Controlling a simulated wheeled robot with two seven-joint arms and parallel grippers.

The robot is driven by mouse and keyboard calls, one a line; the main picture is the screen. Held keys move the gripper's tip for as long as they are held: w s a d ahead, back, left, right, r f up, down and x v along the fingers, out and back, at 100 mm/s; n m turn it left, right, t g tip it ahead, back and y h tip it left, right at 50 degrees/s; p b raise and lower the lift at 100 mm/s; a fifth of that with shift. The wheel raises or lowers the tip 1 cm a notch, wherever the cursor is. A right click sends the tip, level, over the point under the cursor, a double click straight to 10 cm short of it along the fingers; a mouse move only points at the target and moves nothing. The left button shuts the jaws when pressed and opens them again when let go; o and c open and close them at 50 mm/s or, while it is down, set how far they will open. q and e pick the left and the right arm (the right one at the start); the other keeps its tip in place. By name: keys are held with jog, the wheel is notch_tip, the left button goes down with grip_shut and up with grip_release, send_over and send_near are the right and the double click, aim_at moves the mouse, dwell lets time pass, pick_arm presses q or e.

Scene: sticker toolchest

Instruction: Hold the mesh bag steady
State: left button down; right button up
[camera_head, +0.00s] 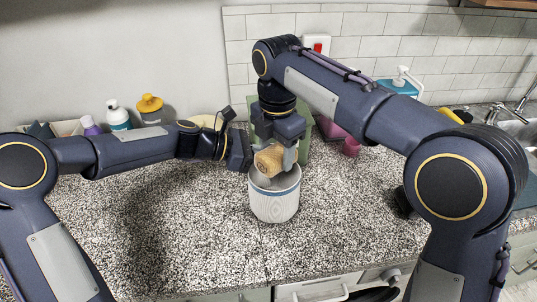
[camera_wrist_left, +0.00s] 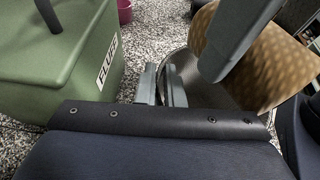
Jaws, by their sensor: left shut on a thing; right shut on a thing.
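A pale grey, ribbed, open-topped round container (camera_head: 274,205), which I take to be the mesh bag, stands upright on the counter in the head view. My left gripper (camera_head: 249,164) is at its left rim. In the left wrist view its fingers (camera_wrist_left: 163,84) are shut on the rim, beside the container's dark inside (camera_wrist_left: 215,95). My right gripper (camera_head: 288,153) is shut on a tan, spotted thing (camera_head: 268,160) and holds it tilted at the container's mouth. The tan thing fills the right of the left wrist view (camera_wrist_left: 275,65). Its lower end is partly hidden.
A green box labelled FLUFF (camera_wrist_left: 75,50) stands close behind the container. A pink cup (camera_head: 351,147) is to its right. Several bottles, one with a yellow cap (camera_head: 150,104), stand at the back left. The speckled counter (camera_head: 180,235) in front is clear.

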jog(key=shift+f, duration=2.5)
jog(key=o, duration=0.9)
jog(key=shift+o, duration=0.2)
jog(key=shift+f, duration=0.1)
jog(key=shift+w+a, duration=0.1)
jog(key=shift+w+r, duration=0.1)
jog(key=shift+r, duration=2.6)
